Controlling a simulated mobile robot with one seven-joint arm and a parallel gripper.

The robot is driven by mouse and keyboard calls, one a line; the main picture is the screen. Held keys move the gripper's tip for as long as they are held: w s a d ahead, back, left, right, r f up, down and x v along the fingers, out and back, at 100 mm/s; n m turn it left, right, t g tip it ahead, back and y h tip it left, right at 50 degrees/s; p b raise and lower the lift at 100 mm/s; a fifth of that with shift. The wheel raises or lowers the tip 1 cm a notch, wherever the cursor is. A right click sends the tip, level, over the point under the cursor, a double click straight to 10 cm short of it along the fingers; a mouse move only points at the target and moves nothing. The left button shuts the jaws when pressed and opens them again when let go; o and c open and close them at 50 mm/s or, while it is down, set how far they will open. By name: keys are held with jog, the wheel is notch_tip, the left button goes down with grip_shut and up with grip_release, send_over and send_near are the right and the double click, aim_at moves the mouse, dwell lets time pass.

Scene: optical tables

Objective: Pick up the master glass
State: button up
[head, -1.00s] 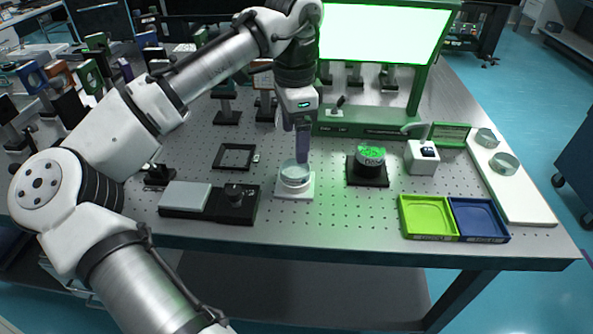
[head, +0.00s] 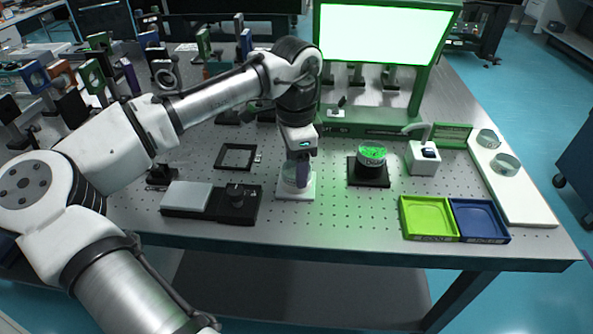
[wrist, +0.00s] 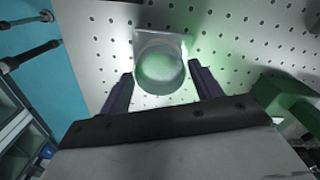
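A clear round glass (head: 288,184), apparently the master glass, sits on a white square base (head: 296,197) near the front of the perforated table. It also shows in the wrist view (wrist: 158,70), at the top centre. My gripper (head: 299,178) points down over it, with its fingers at the glass's height in the head view. In the wrist view my gripper (wrist: 161,76) is open, with one dark finger to each side of the glass. Gaps show between fingers and glass. A finger partly hides the glass in the head view.
A black device with a grey plate (head: 187,196) stands to the left, and a black mount with a green-lit top (head: 371,166) to the right. Green (head: 429,217) and blue (head: 478,220) trays lie at front right. Two glass discs sit on a white board (head: 530,203).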

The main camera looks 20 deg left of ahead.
jog(key=c, duration=0.7)
